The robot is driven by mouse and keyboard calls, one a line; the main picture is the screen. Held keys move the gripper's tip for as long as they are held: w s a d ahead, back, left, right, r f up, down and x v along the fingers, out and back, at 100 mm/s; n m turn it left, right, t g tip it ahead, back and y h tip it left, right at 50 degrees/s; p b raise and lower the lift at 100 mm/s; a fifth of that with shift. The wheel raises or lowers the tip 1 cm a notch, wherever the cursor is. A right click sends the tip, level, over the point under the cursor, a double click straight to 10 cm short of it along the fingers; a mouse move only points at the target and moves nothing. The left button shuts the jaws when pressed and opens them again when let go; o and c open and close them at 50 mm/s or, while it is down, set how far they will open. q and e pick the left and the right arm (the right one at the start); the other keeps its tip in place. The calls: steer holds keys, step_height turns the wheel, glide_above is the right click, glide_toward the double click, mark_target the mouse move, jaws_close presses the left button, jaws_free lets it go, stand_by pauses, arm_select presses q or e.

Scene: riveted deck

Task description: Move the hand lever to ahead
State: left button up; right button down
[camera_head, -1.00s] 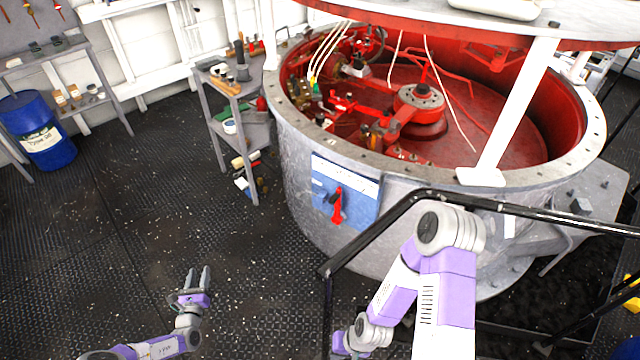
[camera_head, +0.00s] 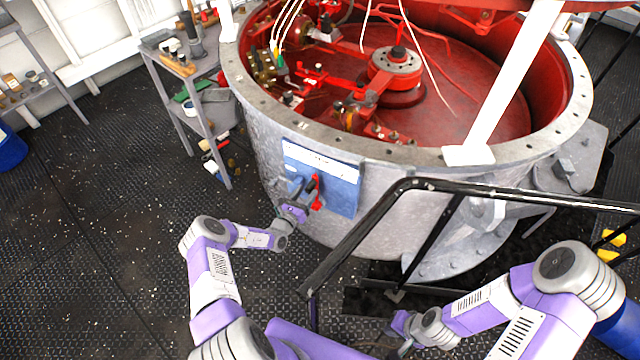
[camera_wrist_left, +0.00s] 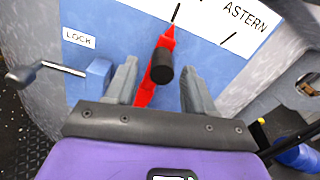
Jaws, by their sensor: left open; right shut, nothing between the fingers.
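The red hand lever (camera_head: 317,190) with a black knob (camera_wrist_left: 163,66) is on a blue panel (camera_head: 342,193) on the side of the round grey drum. In the left wrist view the lever (camera_wrist_left: 168,40) points up to a black mark on the white strip, left of the word ASTERN (camera_wrist_left: 245,17). No AHEAD label is readable. My left gripper (camera_wrist_left: 157,76) is open at the panel, with one finger on each side of the lever and knob; contact cannot be told. My right gripper (camera_head: 402,348) is shut and empty at the bottom, away from the panel.
A grey lock handle (camera_wrist_left: 45,72) with a blue block (camera_wrist_left: 98,74) sits left of the lever, by a LOCK label. A black handrail (camera_head: 365,232) runs right of the panel. A grey shelf (camera_head: 205,125) stands left of the drum.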

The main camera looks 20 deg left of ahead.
mark_target(312, 185)
arm_select(q)
steer(key=w, duration=0.1)
steer(key=w+b, duration=0.1)
steer(key=w, duration=0.3)
steer(key=shift+d, duration=0.35)
jaws_close()
